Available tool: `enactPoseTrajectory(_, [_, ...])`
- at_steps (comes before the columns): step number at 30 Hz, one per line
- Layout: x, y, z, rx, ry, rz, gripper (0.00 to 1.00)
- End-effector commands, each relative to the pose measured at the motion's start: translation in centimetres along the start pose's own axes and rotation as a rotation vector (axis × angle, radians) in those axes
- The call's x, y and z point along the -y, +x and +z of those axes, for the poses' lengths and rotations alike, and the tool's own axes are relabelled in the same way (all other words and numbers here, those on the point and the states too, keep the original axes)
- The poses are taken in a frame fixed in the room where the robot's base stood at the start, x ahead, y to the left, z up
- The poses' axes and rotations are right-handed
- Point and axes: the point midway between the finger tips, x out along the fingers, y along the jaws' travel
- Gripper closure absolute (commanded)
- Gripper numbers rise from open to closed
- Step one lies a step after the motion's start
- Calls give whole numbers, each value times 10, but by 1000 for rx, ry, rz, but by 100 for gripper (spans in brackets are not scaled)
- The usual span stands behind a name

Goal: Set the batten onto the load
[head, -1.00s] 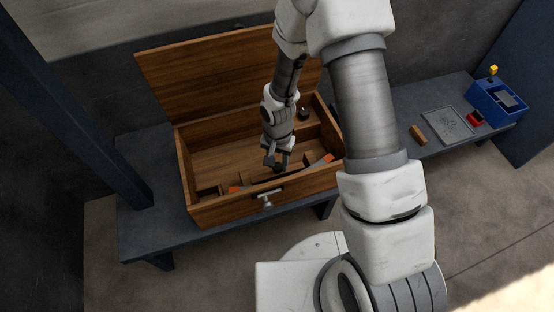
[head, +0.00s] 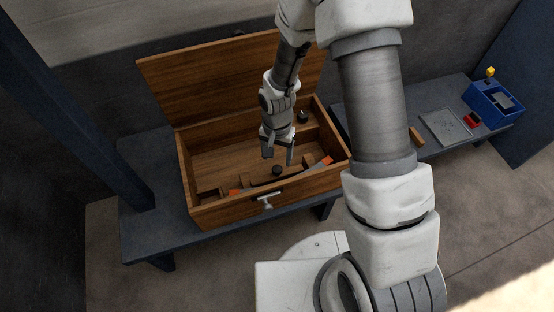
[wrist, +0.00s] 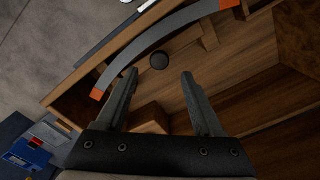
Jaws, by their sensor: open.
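A thin grey curved strip with orange ends, which I take to be the batten (wrist: 150,42), lies in the open wooden chest (head: 213,212) along its front wall. Its orange right end (head: 326,161) shows in the head view. A dark round piece (head: 277,170), perhaps the load, sits beside the strip's middle, on the inner side of the curve. In the wrist view the round piece (wrist: 159,61) looks slightly apart from the strip. My gripper (head: 279,159) is open and empty above the round piece. Its fingers (wrist: 159,74) point toward that piece with nothing between them.
Small wooden blocks (wrist: 208,38) stand inside the chest near the strip. A metal handle (head: 266,201) is on the chest front. The lid (head: 225,85) stands open behind. A dark knob (head: 302,116) sits at the back. A blue bin (head: 496,101) and tray (head: 446,127) are right.

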Motion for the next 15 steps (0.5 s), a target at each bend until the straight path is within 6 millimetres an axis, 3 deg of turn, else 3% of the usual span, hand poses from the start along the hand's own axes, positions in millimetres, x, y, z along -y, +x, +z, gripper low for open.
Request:
enactPoseTrajectory(1, [0,-19,0,-3,1,-2,31])
enactPoseTrajectory(6, [0,-61,0,-2,0,-2,31])
enactPoseTrajectory(15, [0,-114,0,0,-1,0,31])
